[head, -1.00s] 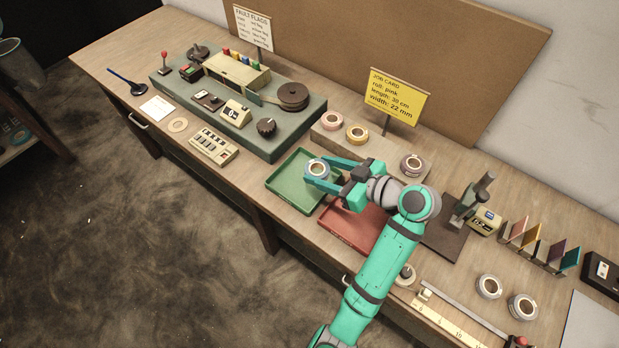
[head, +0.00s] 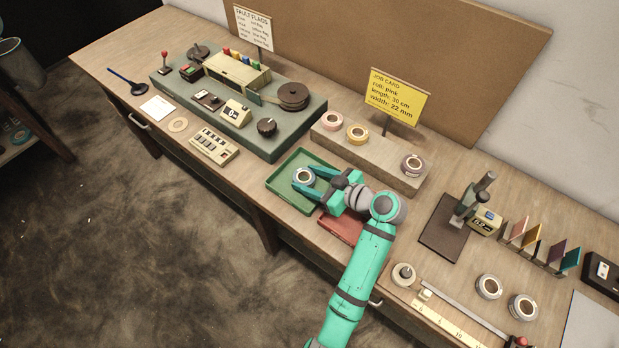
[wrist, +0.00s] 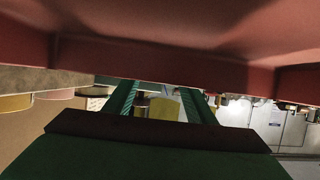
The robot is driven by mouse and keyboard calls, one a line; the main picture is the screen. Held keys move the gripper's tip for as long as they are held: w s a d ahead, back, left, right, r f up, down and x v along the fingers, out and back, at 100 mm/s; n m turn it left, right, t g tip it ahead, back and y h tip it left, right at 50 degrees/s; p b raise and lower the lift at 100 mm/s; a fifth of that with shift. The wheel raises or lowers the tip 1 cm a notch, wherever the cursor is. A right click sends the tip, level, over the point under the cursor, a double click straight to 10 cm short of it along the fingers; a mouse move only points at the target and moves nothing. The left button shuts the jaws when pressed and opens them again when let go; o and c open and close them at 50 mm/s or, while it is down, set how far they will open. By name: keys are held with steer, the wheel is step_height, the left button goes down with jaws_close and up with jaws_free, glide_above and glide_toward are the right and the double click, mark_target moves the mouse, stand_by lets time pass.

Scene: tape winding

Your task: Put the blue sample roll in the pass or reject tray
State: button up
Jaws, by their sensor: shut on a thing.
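The sample roll (head: 304,176), a small ring with a pale rim, is between the fingertips of my gripper (head: 305,179) in the head view; its blue colour is hard to make out. My gripper is shut on it, inside the outline of the green tray (head: 281,180). I cannot tell whether the roll touches the tray floor. The red tray (head: 342,230) is beside it to the right, mostly hidden under my arm. In the wrist view the red tray (wrist: 165,62) fills the top and the roll cannot be made out clearly.
A raised block (head: 390,163) behind the trays carries pink, yellow and grey rolls. The green-grey machine base (head: 255,140) is close to the left. A dark stand (head: 455,228) is on the right. Two loose rolls (head: 488,287) lie further right.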

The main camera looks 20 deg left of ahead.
steer(key=shift+f, duration=0.1)
steer(key=o, duration=1.1)
steer(key=v, duration=1.2)
